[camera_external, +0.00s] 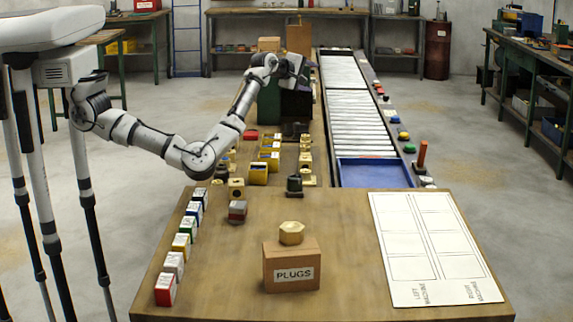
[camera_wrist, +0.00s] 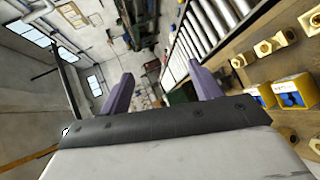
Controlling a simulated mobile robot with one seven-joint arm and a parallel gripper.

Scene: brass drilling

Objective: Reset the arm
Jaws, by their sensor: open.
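My gripper (camera_external: 296,68) is held up over the far part of the workbench, near the dark machine boxes, with the arm stretched out from the left. In the wrist view my gripper (camera_wrist: 160,90) shows two purple fingers set wide apart with nothing between them. The wrist camera is tilted and looks across the room toward the far wall. Whether the gripper touches the boxes behind it cannot be told.
A long wooden bench (camera_external: 220,285) holds a PLUGS box (camera_external: 291,268) with a brass nut on top, a row of coloured boxes (camera_external: 181,246), yellow bins (camera_wrist: 292,92) and brass parts. A roller conveyor (camera_external: 358,115) ends at a blue tray (camera_external: 372,173). A white chart (camera_external: 432,250) lies front right.

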